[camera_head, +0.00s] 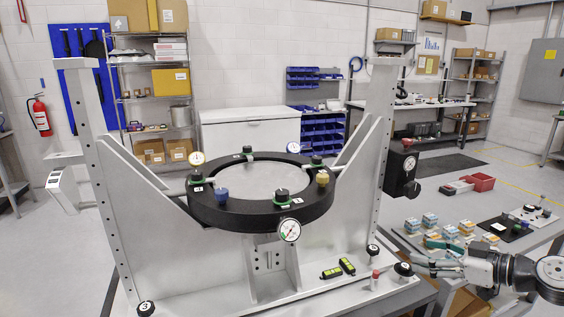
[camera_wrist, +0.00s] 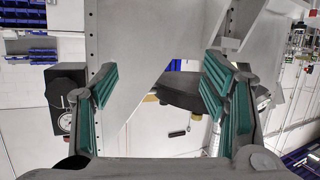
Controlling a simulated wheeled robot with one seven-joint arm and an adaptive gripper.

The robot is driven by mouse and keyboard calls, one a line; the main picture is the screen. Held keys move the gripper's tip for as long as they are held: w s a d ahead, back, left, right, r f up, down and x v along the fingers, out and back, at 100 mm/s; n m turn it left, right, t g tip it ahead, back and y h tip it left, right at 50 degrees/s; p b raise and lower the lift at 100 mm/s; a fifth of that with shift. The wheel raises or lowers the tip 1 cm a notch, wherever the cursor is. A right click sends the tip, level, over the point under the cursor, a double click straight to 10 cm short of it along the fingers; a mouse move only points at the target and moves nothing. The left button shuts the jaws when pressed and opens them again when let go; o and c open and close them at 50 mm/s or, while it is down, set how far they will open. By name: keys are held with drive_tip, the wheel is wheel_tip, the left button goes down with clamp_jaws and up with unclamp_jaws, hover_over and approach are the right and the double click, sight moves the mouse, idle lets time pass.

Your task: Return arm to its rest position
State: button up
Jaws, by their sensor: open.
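My gripper (camera_head: 434,257) is at the lower right in the head view, beside the right foot of the mirror fixture. My arm enters from the right edge. In the wrist view, my gripper (camera_wrist: 160,92) shows two teal-padded fingers spread wide apart with nothing between them. The fixture (camera_head: 130,220) is a grey metal frame with two uprights, and it holds a black ring (camera_head: 240,215) around a round pale plate (camera_head: 262,180). In the wrist view, a grey panel of the frame (camera_wrist: 140,50) and part of the dark ring (camera_wrist: 180,90) lie beyond the fingers.
A black box with a knob (camera_head: 400,168) is mounted on the right upright; it shows at left in the wrist view (camera_wrist: 64,95). A side table (camera_head: 480,235) at right carries several small blocks. Two black-and-yellow items (camera_head: 338,269) lie on the fixture base. Open floor (camera_head: 40,260) lies at left.

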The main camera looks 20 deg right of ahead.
drive_tip(key=s+a+f+n+g+h, duration=0.1)
drive_tip(key=s+a+f+g, duration=0.1)
drive_tip(key=a+f+g, duration=0.55)
drive_tip(key=s+a+f+n+g, duration=0.1)
drive_tip(key=s+a+f+g, duration=0.3)
drive_tip(key=a, duration=0.7)
drive_tip(key=s+a+r+m+t+h, duration=0.1)
drive_tip(key=s+a+r+m, duration=0.1)
drive_tip(key=r, duration=0.6)
drive_tip(key=s+a+r+m+t+h, duration=0.1)
drive_tip(key=s+a+r+m+h, duration=0.1)
drive_tip(key=s+a+r, duration=0.3)
drive_tip(key=s+a+r+m+t+h, duration=0.1)
drive_tip(key=s+a+r+m+h, duration=0.1)
drive_tip(key=r, duration=1.1)
drive_tip(key=shift+s+a+r+m, duration=0.25)
drive_tip(key=shift+s+a+m, duration=0.55)
drive_tip(key=shift+s+a, duration=0.35)
drive_tip(key=shift+t, duration=0.25)
